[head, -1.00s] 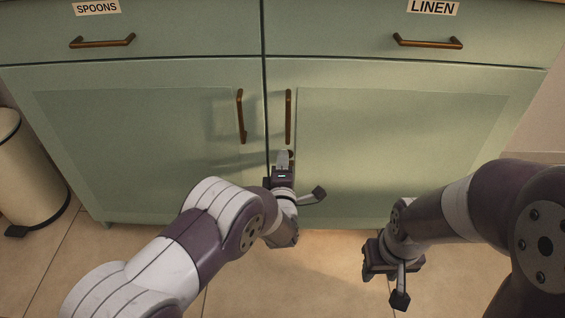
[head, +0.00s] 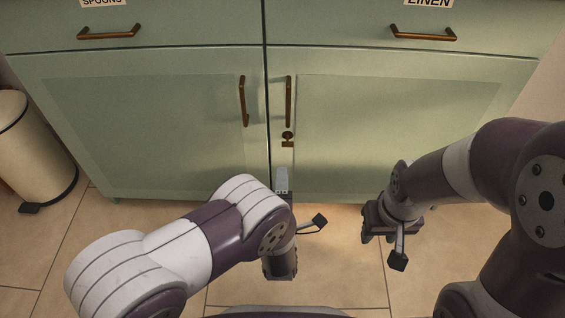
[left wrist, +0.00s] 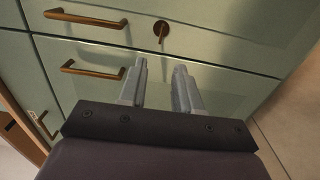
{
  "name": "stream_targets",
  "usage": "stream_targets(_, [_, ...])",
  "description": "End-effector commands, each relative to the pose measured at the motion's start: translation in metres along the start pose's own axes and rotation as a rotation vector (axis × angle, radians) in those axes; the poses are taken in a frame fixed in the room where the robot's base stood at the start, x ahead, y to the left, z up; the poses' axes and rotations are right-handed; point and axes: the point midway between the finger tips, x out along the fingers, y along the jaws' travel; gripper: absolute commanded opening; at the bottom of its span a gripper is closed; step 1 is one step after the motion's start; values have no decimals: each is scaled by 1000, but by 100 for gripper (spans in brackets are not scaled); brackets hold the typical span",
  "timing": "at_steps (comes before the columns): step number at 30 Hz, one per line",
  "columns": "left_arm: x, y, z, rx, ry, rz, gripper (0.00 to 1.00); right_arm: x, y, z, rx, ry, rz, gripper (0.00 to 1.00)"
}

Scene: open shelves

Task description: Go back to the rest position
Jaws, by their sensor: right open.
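My left gripper (head: 282,180) is low in front of the cabinet doors, below the small brass key in its lock (head: 287,139). In the left wrist view its two grey fingers (left wrist: 162,85) stand apart with nothing between them, and the key in the lock (left wrist: 161,30) shows beyond them. My right gripper (head: 378,235) hangs low on the right, over the floor in front of the cabinet, open, with nothing seen in it.
The green cabinet (head: 165,130) has two shut doors with brass handles (head: 243,101) and (head: 289,101). Above are two shut drawers labelled SPOONS (head: 102,3) and LINEN (head: 428,3). A cream pedal bin (head: 30,150) stands at the left. Tiled floor lies in front.

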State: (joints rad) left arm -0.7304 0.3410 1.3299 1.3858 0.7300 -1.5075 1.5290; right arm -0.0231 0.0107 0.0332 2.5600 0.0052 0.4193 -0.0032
Motion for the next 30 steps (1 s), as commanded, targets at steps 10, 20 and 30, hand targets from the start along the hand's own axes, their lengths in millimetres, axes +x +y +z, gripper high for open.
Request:
stream_targets(10, [-1,-1,0,0,1,-1,33,0,0,0,0,0,0,43])
stream_targets(20, [-18,-63,7,364,-121,-299,33,0,0,0,0,0,0,43])
stream_targets(30, [-152,36,-66,1301,-1232,-1048,33,-64,0,-8,0,1,0,43])
